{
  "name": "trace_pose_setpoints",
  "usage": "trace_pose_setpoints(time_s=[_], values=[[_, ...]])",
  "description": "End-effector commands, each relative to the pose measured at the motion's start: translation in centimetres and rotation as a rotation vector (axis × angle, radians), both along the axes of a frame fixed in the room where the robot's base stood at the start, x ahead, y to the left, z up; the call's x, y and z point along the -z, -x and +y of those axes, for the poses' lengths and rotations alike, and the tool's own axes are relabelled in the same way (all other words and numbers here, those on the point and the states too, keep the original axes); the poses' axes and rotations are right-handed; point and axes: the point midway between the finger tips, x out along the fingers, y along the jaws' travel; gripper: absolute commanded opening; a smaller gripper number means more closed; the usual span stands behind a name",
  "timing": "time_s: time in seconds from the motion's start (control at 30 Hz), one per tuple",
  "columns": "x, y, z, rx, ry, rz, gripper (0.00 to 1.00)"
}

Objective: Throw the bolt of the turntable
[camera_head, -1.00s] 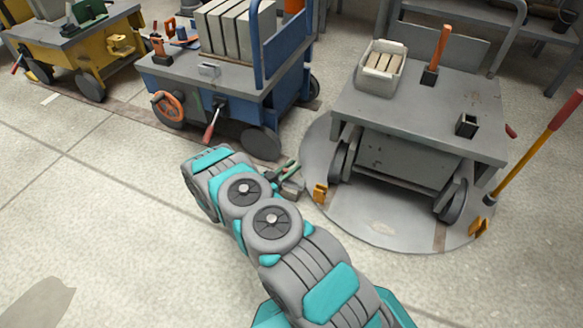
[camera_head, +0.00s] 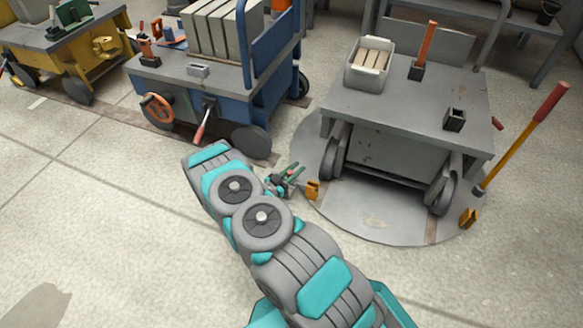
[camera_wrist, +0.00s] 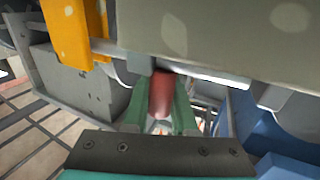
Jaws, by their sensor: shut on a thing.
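The turntable (camera_head: 375,222) is a round grey plate in the floor, with a grey cart standing on it. A yellow-orange bracket (camera_head: 312,190) sits at its left edge; a yellow-orange part also shows at the upper left of the wrist view (camera_wrist: 90,32). My gripper (camera_head: 291,174) is low beside this bracket. In the wrist view my gripper's green fingers (camera_wrist: 160,108) are shut on a red knob (camera_wrist: 160,94), apparently the bolt's handle. The knob's upper end meets a grey bar under a large grey surface. The bolt's tip and its socket cannot be made out.
The grey cart (camera_head: 400,108) carries a box of blocks (camera_head: 370,64). A yellow bar with a red grip (camera_head: 522,138) leans at the turntable's right. A blue cart (camera_head: 200,80) stands behind my gripper, and a yellow cart (camera_head: 60,50) at far left. The left floor is clear.

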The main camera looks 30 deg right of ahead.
Motion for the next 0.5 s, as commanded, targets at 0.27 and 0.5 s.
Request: trace_pose_setpoints(time_s=[0.27, 0.5], values=[[0.0, 0.48, -0.3, 0.013, 0.003, 0.003, 0.4], [0.0, 0.34, -0.22, 0.01, 0.002, 0.003, 0.55]])
